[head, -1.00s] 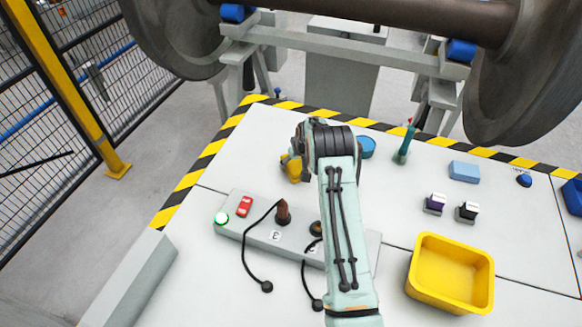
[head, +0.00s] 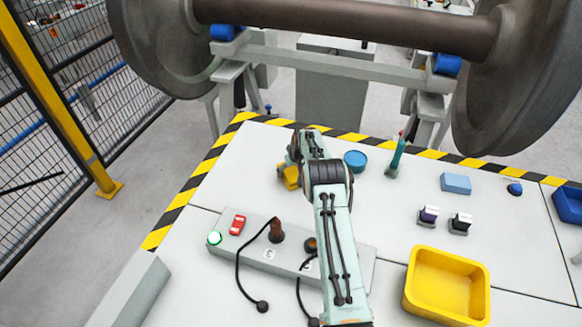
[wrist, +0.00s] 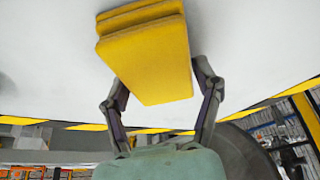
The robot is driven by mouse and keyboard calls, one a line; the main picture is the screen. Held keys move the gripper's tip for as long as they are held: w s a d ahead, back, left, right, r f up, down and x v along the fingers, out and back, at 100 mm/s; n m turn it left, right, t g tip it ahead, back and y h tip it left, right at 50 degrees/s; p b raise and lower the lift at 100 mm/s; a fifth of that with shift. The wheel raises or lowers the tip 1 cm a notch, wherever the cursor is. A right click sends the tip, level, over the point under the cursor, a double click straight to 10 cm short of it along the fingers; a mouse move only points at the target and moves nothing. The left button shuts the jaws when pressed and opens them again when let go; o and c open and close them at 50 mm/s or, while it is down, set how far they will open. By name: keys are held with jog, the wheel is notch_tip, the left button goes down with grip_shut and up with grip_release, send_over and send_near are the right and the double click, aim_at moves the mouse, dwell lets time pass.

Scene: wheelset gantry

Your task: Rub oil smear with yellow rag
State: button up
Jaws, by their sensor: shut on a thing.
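The yellow rag (wrist: 150,62) is a folded, layered pad in the wrist view. My gripper (wrist: 160,80) is shut on it, one finger at each side. In the head view the yellow rag (head: 289,177) shows at the left of my arm's end, over the white table's far left part. My wrist and arm hide most of the gripper there. Whether the rag touches the tabletop I cannot tell. No oil smear shows in either view; the rag or my arm may cover it.
A blue round tin (head: 355,160) and a green bottle (head: 396,158) stand right of my arm. A grey panel (head: 335,266) with a red switch and cables lies nearer. A yellow bin (head: 447,286) is at the right. The wheelset (head: 345,24) stands beyond the striped edge.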

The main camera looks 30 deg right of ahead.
aim_at(280, 194)
jog(key=shift+s+a, duration=2.95)
jog(key=shift+s, duration=0.05)
jog(key=shift+s+a+r, duration=0.1)
jog(key=shift+r, duration=0.5)
jog(key=shift+s+a+r, duration=0.1)
jog(key=shift+r, duration=3.4)
